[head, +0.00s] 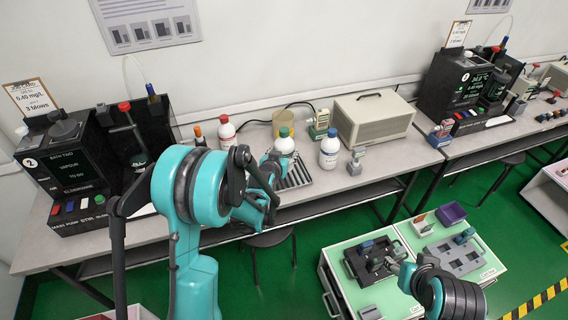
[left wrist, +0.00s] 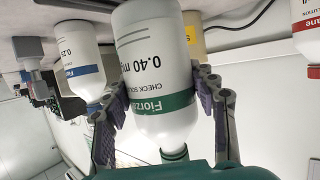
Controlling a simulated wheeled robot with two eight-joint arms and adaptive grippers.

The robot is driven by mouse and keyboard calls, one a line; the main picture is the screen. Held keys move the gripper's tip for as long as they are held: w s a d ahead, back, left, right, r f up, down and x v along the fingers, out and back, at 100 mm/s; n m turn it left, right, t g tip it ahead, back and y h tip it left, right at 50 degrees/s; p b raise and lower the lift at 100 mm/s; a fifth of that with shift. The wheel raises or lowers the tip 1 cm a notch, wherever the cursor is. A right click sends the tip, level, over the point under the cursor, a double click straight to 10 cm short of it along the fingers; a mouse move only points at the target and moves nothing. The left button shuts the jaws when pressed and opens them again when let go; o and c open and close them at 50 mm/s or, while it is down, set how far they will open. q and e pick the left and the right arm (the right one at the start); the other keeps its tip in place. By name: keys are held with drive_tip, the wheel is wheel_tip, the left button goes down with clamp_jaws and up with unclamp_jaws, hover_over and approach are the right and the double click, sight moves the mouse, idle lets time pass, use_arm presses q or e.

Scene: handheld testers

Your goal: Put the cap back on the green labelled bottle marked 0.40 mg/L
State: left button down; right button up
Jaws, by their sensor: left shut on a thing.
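The white bottle with the green label marked 0.40 mg/L (left wrist: 155,65) stands between the fingers of my left gripper (left wrist: 157,88), which is shut on its body. The wrist picture is upside down, so the neck points to the bottom edge. A green cap (left wrist: 175,154) shows at the neck there. Whether the cap is seated tight cannot be told. My right gripper (head: 393,265) is over the green cabinet; its finger opening is unclear.
A blue-capped bottle (head: 329,152) stands just right, and a red-capped bottle (head: 227,132) stands left. A grey ribbed tray (head: 298,177) lies beneath the left gripper. A beige box (head: 373,120) stands behind. The green-topped cabinet (head: 345,290) carries black and grey fixtures.

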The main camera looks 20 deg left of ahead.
use_arm(q)
wheel_tip(320, 180, down, 4)
drive_tip(key=shift+f+b, duration=0.1)
drive_tip(key=shift+b, duration=1.05)
drive_tip(key=c, duration=0.5)
unclamp_jaws()
drive_tip(key=p+v, duration=0.3)
drive_tip(key=v, duration=0.9)
